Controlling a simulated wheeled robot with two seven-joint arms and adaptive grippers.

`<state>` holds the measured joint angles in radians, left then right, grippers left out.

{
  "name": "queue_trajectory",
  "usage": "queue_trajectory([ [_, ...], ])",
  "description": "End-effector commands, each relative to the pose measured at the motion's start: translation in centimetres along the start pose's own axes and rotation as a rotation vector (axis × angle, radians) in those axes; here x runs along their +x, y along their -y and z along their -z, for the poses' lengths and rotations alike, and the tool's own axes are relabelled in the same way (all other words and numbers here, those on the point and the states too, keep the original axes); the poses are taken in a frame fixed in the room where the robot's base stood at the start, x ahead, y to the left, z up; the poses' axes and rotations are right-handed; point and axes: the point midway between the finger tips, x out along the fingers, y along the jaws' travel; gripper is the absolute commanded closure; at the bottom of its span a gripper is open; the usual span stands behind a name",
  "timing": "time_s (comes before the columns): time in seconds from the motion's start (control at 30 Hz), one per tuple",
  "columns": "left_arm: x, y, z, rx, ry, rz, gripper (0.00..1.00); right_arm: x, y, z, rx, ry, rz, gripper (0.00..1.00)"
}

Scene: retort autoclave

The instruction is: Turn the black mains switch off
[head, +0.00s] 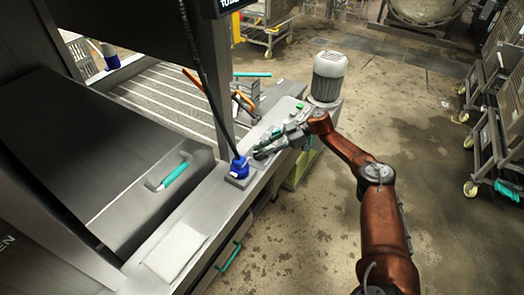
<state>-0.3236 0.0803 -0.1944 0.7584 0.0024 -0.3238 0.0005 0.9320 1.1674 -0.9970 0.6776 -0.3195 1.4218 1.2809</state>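My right gripper (262,149) is over the long steel ledge beside the conveyor, its fingers pointing left. It is too small to tell whether the fingers are open or shut. A pale control panel (285,113) with small green buttons lies on the ledge just beyond the gripper. A small dark spot shows on the panel near its far end; I cannot tell whether it is the black mains switch. The gripper may hide part of the panel. My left gripper is not in view.
A blue fitting (239,167) with a black cable stands on the ledge just left of the gripper. A grey motor (328,76) stands behind the panel. A dark lid with a teal handle (174,175) is at left. Wire trolleys (495,130) stand at right; the floor between is clear.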

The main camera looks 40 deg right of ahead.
Motion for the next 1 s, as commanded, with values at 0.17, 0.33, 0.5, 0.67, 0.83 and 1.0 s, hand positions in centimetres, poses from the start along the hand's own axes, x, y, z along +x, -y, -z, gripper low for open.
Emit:
queue_trajectory([
  [0.17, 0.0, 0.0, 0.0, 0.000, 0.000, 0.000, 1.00, 0.0, 0.0, 0.0, 0.001, 0.000, -0.001, 0.72],
  [0.33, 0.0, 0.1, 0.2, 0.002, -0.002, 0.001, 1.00, -0.4, -0.1, 0.0, 0.000, 0.000, -0.003, 0.72],
  [0.5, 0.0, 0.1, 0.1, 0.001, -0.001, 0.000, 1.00, -2.7, -0.2, 0.0, 0.001, 0.001, -0.006, 0.72],
  [0.67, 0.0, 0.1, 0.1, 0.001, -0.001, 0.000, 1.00, -5.3, -0.1, 0.0, 0.001, 0.000, -0.004, 0.72],
  [0.83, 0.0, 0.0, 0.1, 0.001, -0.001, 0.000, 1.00, -7.0, -0.1, -0.1, 0.001, 0.000, -0.002, 0.72],
  [1.0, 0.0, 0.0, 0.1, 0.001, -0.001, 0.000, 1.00, -7.5, 0.0, -0.1, 0.000, 0.000, 0.000, 0.72],
])
